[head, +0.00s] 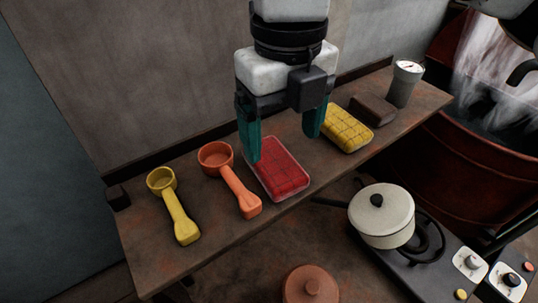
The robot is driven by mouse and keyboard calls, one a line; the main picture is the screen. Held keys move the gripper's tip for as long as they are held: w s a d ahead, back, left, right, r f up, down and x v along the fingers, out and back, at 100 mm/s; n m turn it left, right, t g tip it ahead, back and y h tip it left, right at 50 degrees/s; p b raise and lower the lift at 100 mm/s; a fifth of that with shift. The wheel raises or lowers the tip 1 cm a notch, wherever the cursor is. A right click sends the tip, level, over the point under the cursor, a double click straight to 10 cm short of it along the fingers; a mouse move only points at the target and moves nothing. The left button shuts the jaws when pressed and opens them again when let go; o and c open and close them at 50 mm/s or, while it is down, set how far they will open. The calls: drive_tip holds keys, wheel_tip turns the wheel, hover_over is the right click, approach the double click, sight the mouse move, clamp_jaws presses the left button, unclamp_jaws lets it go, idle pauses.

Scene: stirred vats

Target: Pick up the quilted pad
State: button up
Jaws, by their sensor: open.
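Two pads with pale edges lie on the narrow wooden shelf, and both look quilted. The red pad (280,172) lies below my gripper, nearer the shelf's front edge. The yellow pad (348,131), with a clear grid of lines, lies to its right, partly behind my right finger. I cannot tell which one is the task's quilted pad. My gripper (284,150) is open and empty, its teal fingers pointing down. The left fingertip shows at the red pad's upper left edge, and the right one stands between the two pads. Whether a finger touches a pad is unclear.
An orange scoop (234,182) and a yellow scoop (175,207) lie left of the red pad. A brown block (374,110) and a grey gauge cup (404,84) stand at right. A lidded pot (381,222) sits on a stove below. A wall backs the shelf.

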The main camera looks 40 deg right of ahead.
sight(284, 173)
wheel_tip(284, 173, down, 3)
drive_tip(key=shift+r, duration=0.15)
drive_tip(key=shift+s+d+f+p, duration=0.15)
drive_tip(key=shift+f+p, duration=0.4)
drive_tip(key=shift+f, duration=0.8)
drive_tip(key=shift+s+f+p, duration=0.1)
drive_tip(key=shift+f+p, duration=0.45)
drive_tip(key=shift+f, duration=0.75)
drive_tip(key=shift+c, duration=0.2)
drive_tip(key=c, duration=0.8)
drive_tip(key=shift+r, duration=0.1)
drive_tip(key=shift+r+b, duration=0.4)
drive_tip(key=shift+r, duration=0.05)
drive_tip(key=s+d+r+b, duration=0.1)
drive_tip(key=s+d+r, duration=0.1)
drive_tip(key=d+r, duration=0.2)
drive_tip(key=s+d+r+b, duration=0.2)
drive_tip(key=d+r, duration=0.2)
drive_tip(key=s+d+r+b, duration=0.1)
drive_tip(key=s+d+r, duration=0.2)
drive_tip(key=d+r, duration=0.1)
drive_tip(key=shift+s, duration=0.1)
